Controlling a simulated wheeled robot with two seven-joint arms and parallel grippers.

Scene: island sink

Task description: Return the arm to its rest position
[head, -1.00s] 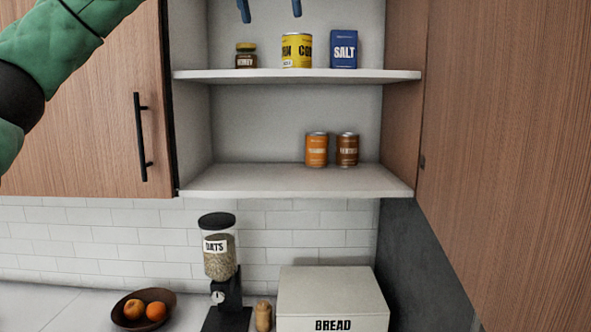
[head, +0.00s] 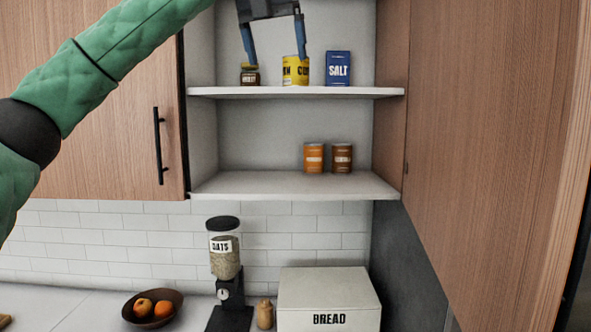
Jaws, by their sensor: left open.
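My left arm, in a green sleeve, comes in from the left. Its gripper (head: 275,50) is at the top of the head view, fingers pointing down and spread apart, with nothing between the tips. It shows in front of the upper shelf (head: 350,92), its fingers overlapping the honey jar (head: 250,78) and the yellow corn can (head: 290,72) in the picture. I cannot tell whether it touches them. The blue salt box (head: 338,68) stands to the right of the corn can. My right gripper is not in view.
An orange can (head: 314,158) and a brown can (head: 342,158) stand on the lower shelf (head: 260,184). Cabinet doors flank the shelves, the left with a black handle (head: 160,145). Below are an oats dispenser (head: 224,262), a fruit bowl (head: 135,314) and a bread box (head: 328,292).

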